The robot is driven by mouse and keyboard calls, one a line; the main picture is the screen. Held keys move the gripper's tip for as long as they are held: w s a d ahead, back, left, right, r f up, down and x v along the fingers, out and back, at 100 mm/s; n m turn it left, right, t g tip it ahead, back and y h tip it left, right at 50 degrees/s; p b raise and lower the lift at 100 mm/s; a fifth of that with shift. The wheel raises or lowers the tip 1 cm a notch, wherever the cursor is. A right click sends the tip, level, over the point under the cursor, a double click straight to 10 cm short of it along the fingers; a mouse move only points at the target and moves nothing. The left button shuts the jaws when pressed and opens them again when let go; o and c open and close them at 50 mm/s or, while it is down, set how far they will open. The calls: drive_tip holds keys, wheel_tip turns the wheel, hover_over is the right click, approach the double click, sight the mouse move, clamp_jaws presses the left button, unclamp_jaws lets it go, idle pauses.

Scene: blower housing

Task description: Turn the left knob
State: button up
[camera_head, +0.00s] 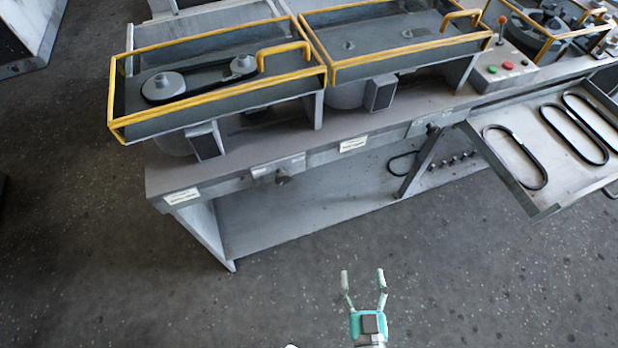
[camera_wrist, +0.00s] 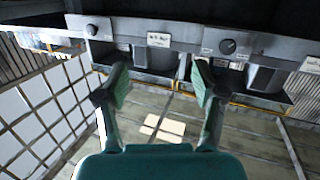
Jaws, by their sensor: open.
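The left knob (camera_head: 283,178) is a small dark knob on the front edge of the grey bench. The wrist view appears upside down, and there the left knob (camera_wrist: 227,46) shows on the right, just beyond one fingertip. A second knob (camera_head: 432,128) sits farther right on the bench edge; it shows at the upper left of the wrist view (camera_wrist: 92,29). My gripper (camera_head: 363,277) is open and empty, in front of the bench and apart from both knobs. Its two fingers (camera_wrist: 161,72) reach toward the bench front in the wrist view.
The bench edge (camera_head: 160,178) carries white labels (camera_head: 353,144). Yellow-railed trays (camera_head: 215,101) with pulleys and a belt stand on top. A control box (camera_head: 503,70) with buttons is at the right. A tray of belts (camera_head: 527,187) juts out on the right. Floor in front is clear.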

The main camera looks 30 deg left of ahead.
drive_tip(key=w+a+n+y, duration=0.2)
drive_tip(key=w+a, duration=0.1)
drive_tip(key=a, duration=0.5)
drive_tip(key=n+g+y, duration=0.3)
drive_tip(key=y, duration=0.1)
approach(284, 181)
drive_tip(key=shift+m, duration=0.3)
drive_tip(key=x, duration=1)
drive_tip(key=shift+f, duration=0.15)
drive_tip(key=c, duration=1.1)
drive_tip(key=shift+h, duration=0.3)
drive_tip(key=shift+c, duration=0.2)
